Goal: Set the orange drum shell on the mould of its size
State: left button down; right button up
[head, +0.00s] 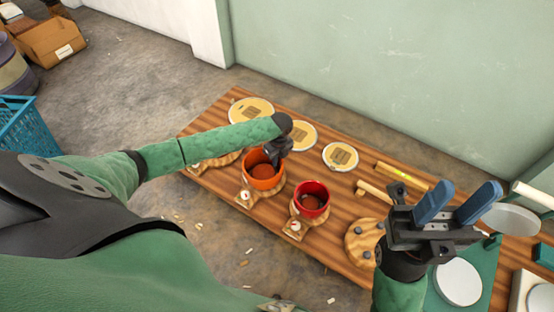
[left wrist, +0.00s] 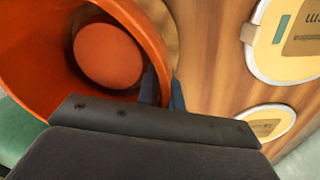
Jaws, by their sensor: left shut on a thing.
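The orange drum shell (head: 263,172) is on the table, at or just above a wooden base with a small dial (head: 243,199). My left gripper (head: 274,158) is shut on the shell's far rim. In the left wrist view, the orange shell (left wrist: 35,50) fills the upper left, with the blue fingers (left wrist: 163,90) at its wall and a round orange-brown surface inside. I cannot tell whether the shell touches the base. A red drum shell (head: 312,197) stands to its right on a similar base (head: 294,228). My right gripper (head: 462,200) is open and empty at the right.
Several round cream discs with labels (head: 341,157) lie along the back of the wooden table (head: 222,118). A round wooden piece with grey knobs (head: 362,240), wooden rods (head: 400,177) and a green mat with white discs (head: 458,282) are at right. A wall stands behind.

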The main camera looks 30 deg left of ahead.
pick_arm(q)
jog(key=c, duration=1.5)
grip_release()
